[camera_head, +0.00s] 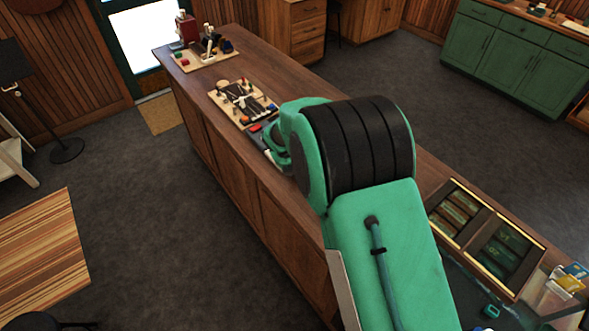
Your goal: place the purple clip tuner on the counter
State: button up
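The wooden counter (285,82) runs diagonally from the upper left toward the lower right. I cannot make out a purple clip tuner in the head view. My green and black arm reaches over the counter and covers its middle part. My gripper is hidden behind the arm, so I cannot see its fingers or whether it holds anything. A small red-orange item (256,128) lies on the counter just left of the arm.
A tray (190,67) with small coloured items stands at the counter's far end. A tool board (224,92) lies nearer the arm. Two gold-edged dark cases (489,228) and a small teal item (491,311) are at lower right. Green cabinets (505,58) stand beyond open floor.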

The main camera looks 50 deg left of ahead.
jog(key=shift+f, duration=0.2)
jog(key=o, duration=1)
jog(key=shift+r, duration=0.1)
jog(key=v, duration=1.2)
dwell(0.6)
